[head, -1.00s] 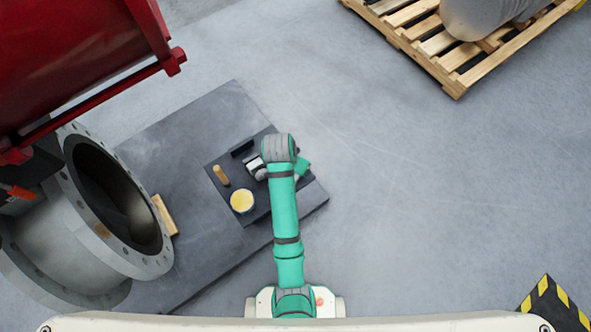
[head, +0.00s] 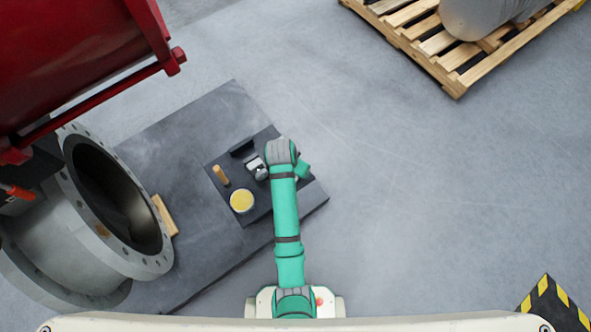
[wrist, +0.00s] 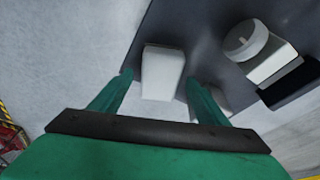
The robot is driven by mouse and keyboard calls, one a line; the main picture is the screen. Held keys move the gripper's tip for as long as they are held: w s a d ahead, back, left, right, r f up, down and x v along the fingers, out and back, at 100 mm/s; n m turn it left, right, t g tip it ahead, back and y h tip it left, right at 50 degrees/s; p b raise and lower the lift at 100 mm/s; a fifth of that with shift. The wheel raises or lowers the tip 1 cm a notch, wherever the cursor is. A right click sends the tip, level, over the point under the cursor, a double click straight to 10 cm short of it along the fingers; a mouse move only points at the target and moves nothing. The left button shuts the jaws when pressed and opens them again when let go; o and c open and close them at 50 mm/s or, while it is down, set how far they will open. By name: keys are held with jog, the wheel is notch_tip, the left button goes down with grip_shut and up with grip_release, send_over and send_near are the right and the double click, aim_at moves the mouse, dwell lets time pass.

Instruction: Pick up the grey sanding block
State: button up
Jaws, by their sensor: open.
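In the wrist view a pale grey block (wrist: 163,68), which looks like the sanding block, lies on the dark surface near its edge. My gripper (wrist: 160,78) is open, with one green finger on each side of the block. The view does not show whether either finger touches it. Part of another grey object (wrist: 212,95) shows behind the right finger. In the head view my arm covers the block and my fingertips.
The dark tray (head: 262,208) also holds a white and grey piece with a round knob (wrist: 246,40), a wooden peg (head: 221,176), a yellow-topped tin (head: 242,201) and a black block (head: 242,147). A big flanged pipe (head: 150,262) stands left.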

jog(key=shift+f, duration=0.2)
dwell(0.3)
jog(key=c, duration=1.3)
jog(key=shift+r, duration=0.1)
notch_tip(320, 180, up, 10)
jog(key=shift+r, duration=0.2)
